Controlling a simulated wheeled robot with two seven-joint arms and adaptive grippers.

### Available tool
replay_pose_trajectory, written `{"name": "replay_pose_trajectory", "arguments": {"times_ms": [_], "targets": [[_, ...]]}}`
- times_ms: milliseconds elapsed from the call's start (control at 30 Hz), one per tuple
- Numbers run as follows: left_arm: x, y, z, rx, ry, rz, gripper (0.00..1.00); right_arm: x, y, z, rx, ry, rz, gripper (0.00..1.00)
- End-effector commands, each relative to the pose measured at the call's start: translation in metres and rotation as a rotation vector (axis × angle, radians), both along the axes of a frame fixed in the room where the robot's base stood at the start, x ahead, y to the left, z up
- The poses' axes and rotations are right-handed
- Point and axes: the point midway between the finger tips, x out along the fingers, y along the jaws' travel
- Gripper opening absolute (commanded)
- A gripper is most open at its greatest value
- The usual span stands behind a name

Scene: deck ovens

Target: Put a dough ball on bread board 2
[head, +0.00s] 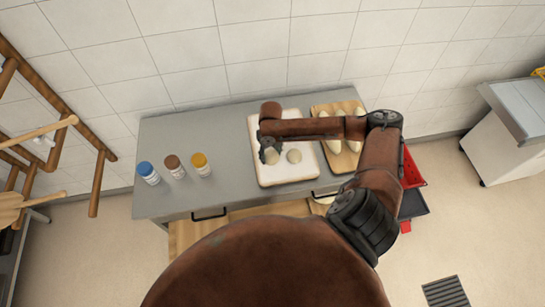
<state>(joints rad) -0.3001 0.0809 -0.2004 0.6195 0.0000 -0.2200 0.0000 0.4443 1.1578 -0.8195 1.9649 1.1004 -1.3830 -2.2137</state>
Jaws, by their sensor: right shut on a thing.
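My right gripper (268,152) points down over the left part of a white tray (308,172) on the grey counter. It is shut on a pale dough ball (272,157), partly hidden by its fingers. I cannot tell whether this ball is clear of the tray. Another dough ball (294,156) lies on the tray just right of it. A wooden bread board (330,157) lies right of the tray, with pale pieces of dough (355,146) on it, partly hidden by my arm. No board number is readable. My left gripper is not in view.
Three jars with blue (145,169), brown (172,164) and yellow (200,161) lids stand on the left of the grey counter (225,122). Red and dark crates (412,205) stand at its right end. A wooden rack (97,182) is at the far left.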

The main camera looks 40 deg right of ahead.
Motion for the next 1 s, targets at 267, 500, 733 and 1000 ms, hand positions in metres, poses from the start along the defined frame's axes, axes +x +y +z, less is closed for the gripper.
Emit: {"name": "replay_pose_trajectory", "arguments": {"times_ms": [267, 500, 733, 1000], "targets": [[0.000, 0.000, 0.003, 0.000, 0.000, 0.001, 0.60, 0.006, -0.015, -0.021, 0.000, 0.003, -0.002, 0.26], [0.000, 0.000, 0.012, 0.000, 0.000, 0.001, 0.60, 0.006, -0.014, -0.049, 0.001, 0.001, 0.001, 0.26], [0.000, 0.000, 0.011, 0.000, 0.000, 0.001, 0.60, 0.006, -0.015, -0.051, 0.000, 0.001, 0.001, 0.26], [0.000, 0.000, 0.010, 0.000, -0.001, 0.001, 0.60, 0.007, -0.015, -0.054, 0.000, 0.001, 0.001, 0.53]]}}
